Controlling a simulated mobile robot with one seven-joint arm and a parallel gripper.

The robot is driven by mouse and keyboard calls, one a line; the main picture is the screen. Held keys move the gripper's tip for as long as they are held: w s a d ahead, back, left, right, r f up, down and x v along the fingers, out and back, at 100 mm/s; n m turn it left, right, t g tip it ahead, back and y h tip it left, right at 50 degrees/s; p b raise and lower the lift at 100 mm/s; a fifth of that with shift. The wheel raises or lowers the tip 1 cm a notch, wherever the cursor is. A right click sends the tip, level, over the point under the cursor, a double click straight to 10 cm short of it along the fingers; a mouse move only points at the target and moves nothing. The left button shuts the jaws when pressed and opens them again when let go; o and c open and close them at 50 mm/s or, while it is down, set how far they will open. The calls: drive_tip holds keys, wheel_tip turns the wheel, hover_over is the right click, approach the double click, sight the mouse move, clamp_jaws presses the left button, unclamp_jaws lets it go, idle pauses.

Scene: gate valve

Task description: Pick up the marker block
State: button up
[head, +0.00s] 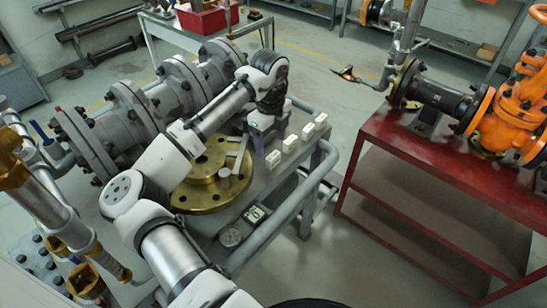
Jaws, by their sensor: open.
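A row of small white blocks (290,144) stands along the right edge of the grey workbench. They are the only block-like things that I can make out, and I cannot tell which one is the marker block. My gripper (262,147) points down just left of the row, beside the brass flange (205,192). Its jaws are open, with the fingers small and partly blurred. I cannot make out anything between them. My arm covers part of the flange and the bench behind it.
Large grey flanged pipework (115,125) lies left of my arm. A small green-faced device (255,215) and a round gauge (230,237) sit at the bench's front, near its grey tube rail (290,200). A red table (400,180) with an orange valve (510,110) stands right, across a floor gap.

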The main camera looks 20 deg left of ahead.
sight(273, 155)
drive_tip(key=shift+d+f+p, duration=0.2)
drive_tip(key=shift+f+p, duration=0.25)
drive_tip(key=shift+f, duration=1.15)
drive_tip(key=shift+d+f+p, duration=0.2)
drive_tip(key=shift+f+p, duration=0.2)
drive_tip(key=shift+f, duration=1.2)
drive_tip(key=c, duration=1)
drive_tip(key=shift+r, duration=0.15)
drive_tip(key=shift+c, duration=0.2)
